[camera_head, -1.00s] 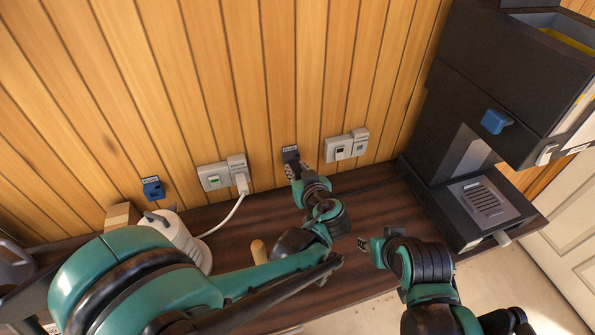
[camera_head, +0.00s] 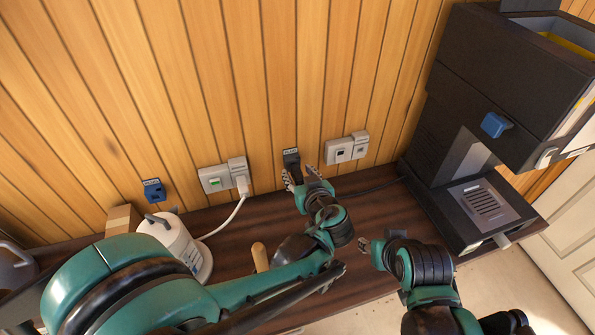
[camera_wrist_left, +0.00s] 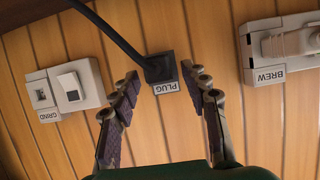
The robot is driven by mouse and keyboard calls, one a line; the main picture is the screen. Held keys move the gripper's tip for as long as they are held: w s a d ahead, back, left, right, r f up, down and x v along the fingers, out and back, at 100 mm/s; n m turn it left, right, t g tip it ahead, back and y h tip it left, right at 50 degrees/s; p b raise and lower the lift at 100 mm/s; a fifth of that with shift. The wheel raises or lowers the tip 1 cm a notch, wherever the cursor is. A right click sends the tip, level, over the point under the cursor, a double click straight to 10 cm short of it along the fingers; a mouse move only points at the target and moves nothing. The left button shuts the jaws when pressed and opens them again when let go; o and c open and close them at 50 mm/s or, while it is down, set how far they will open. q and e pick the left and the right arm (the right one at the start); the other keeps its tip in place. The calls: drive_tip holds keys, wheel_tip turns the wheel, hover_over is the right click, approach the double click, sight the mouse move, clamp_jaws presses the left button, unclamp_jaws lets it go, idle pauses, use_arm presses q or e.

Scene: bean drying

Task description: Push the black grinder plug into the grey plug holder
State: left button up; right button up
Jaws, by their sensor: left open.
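The black plug (camera_wrist_left: 158,70) is at the plug holder (camera_wrist_left: 183,59) on the wall, under the dark cord in the left wrist view. The holder's white "PLUG" label (camera_wrist_left: 166,87) appears upside down there. The head view shows the dark holder (camera_head: 291,153) with the plug partly hidden by my gripper. My left gripper (camera_head: 301,180) is open, with its fingers on either side of the plug and apart from it; they also show in the left wrist view (camera_wrist_left: 160,98). How deep the plug sits is unclear. My right gripper (camera_head: 371,248) is away over the bench's front.
A "GRIND" socket with a switch (camera_wrist_left: 72,86) and a "BREW" socket (camera_wrist_left: 290,43) flank the holder. A white plug (camera_head: 242,185) fills the brew socket. The grinder (camera_head: 440,150) stands right, the white kettle-like appliance (camera_head: 178,240) left. A blue holder (camera_head: 154,192) is on the wall.

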use_arm(q)
drive_tip(key=shift+p+v, duration=0.75)
drive_tip(key=shift+v, duration=2.1)
